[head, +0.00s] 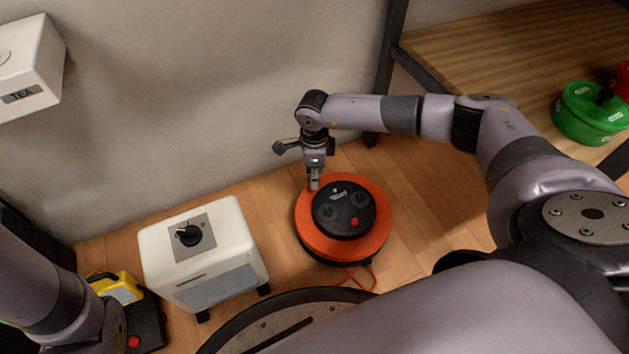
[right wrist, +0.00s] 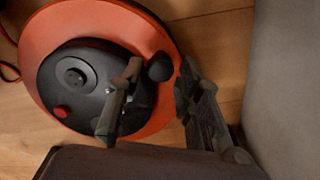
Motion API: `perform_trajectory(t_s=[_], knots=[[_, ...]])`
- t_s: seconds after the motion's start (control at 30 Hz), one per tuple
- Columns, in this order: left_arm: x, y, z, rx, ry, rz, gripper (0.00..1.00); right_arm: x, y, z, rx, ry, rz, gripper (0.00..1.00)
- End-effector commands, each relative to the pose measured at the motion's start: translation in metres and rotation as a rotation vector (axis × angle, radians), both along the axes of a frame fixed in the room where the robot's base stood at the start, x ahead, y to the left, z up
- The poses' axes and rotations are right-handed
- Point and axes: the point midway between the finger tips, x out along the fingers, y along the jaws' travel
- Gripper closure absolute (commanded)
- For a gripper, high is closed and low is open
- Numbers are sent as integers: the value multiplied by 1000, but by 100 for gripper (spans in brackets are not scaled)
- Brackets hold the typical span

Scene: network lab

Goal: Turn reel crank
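The orange cable reel (head: 383,222) stands on the wooden floor, with a black centre disc (head: 345,224) that carries round sockets and a red button. It also shows in the right wrist view (right wrist: 130,25). A dark round knob (right wrist: 160,67), apparently the crank handle, sits near the disc's edge. My right gripper (right wrist: 162,68) is open, its two fingers on either side of the knob in that view; I cannot tell whether they touch it. In the head view my right gripper (head: 314,184) is over the reel's upper left edge and hides the knob. My left gripper is not in view.
A white box with a dial (head: 230,232) stands left of the reel. A yellow item (head: 124,289) and a black box lie farther left. A white TEA box (head: 25,65) is at top left. A wooden shelf (head: 490,45) with a green reel (head: 583,116) is at right.

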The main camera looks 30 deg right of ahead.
Motion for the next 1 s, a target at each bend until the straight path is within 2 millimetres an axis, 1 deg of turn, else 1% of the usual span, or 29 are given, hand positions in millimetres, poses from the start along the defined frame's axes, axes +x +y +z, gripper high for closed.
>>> perform_trajectory(t_s=[0.03,0.1,0.43,0.9,0.93,1.0], knots=[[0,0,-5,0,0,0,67,0,0,-7,0,0,0,68],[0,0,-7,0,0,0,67,0,0,-10,1,0,0,68],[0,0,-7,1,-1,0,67,0,0,-11,0,0,0,68],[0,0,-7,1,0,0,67,0,0,-11,0,0,0,98],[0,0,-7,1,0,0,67,0,0,-11,0,0,0,100],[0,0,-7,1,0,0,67,0,0,-11,0,0,0,100]])
